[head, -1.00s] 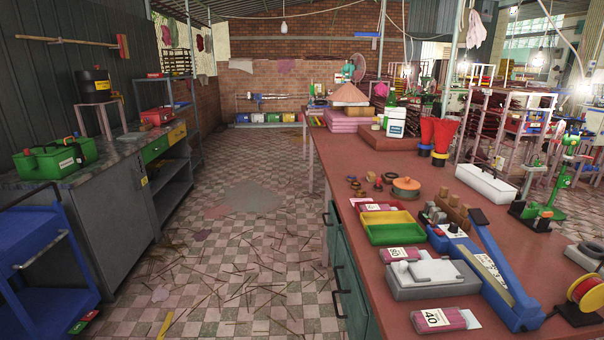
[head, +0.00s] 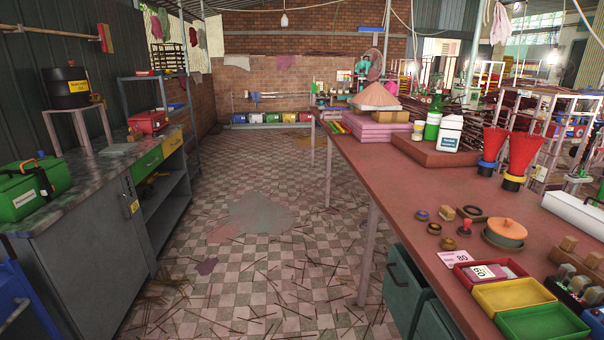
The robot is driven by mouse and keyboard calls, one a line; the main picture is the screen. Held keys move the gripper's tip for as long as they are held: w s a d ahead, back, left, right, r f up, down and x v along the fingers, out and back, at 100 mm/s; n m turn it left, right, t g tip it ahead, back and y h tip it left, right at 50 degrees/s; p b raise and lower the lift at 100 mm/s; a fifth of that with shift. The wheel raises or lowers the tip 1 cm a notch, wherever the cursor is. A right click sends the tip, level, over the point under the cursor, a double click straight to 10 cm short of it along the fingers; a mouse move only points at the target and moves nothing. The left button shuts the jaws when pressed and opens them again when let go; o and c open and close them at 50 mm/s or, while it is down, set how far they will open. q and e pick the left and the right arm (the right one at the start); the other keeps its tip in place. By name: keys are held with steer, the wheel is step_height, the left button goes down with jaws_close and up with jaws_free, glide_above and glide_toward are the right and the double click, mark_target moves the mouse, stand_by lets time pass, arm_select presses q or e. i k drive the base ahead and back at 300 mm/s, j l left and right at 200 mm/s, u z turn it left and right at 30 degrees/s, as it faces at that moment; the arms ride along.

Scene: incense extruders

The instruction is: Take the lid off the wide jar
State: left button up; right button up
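A low, wide round jar (head: 503,241) stands on the red-brown table at the right. An orange lid (head: 505,230) with a small knob sits on top of it. The inside of the jar is hidden by the lid. Neither of my grippers is in the head view.
The table (head: 400,180) runs along the right. Near the jar are a red-topped stamp (head: 464,228), a dark ring (head: 472,212), red funnels (head: 524,152) and yellow (head: 512,294) and green (head: 541,322) trays. The tiled floor on the left has scattered sticks.

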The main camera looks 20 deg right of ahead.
mark_target(506, 228)
steer(key=i+z, duration=0.3)
steer(key=i, duration=0.2)
steer(key=i+z, duration=0.3)
steer(key=i, duration=0.15)
steer(key=i+j+z, duration=0.25)
steer(key=i, duration=0.2)
